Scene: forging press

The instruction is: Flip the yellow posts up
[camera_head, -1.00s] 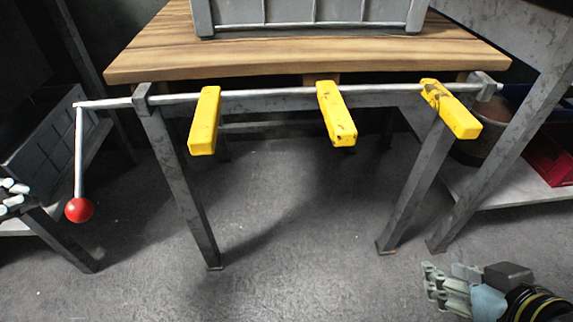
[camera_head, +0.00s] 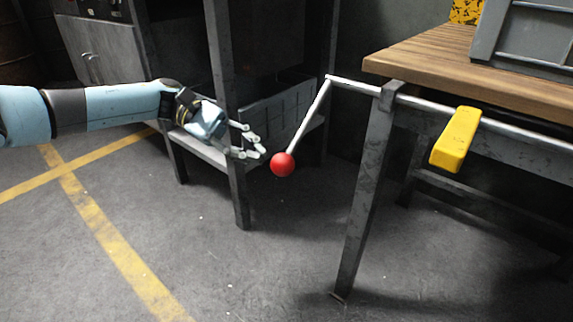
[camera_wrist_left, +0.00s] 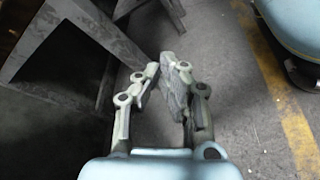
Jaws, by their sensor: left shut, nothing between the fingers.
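One yellow post (camera_head: 456,139) sticks out from the metal rod (camera_head: 500,128) along the table's front edge and tilts downward toward me. The other posts are outside the head view. The rod's left end has a crank (camera_head: 310,115) that hangs down to a red ball knob (camera_head: 282,164). My left gripper (camera_head: 258,147) is just left of the red knob, its fingers pointing at it, apart from it as far as I can tell. It is shut and empty; its fingers also show in the left wrist view (camera_wrist_left: 162,82), without the knob. My right gripper is out of view.
The wooden table (camera_head: 430,65) carries a grey crate (camera_head: 525,35) at the right. A metal shelf leg (camera_head: 236,185) stands beside my left gripper, with a grey bin (camera_head: 275,112) on the shelf behind. Floor in front is clear, with yellow lines (camera_head: 115,250).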

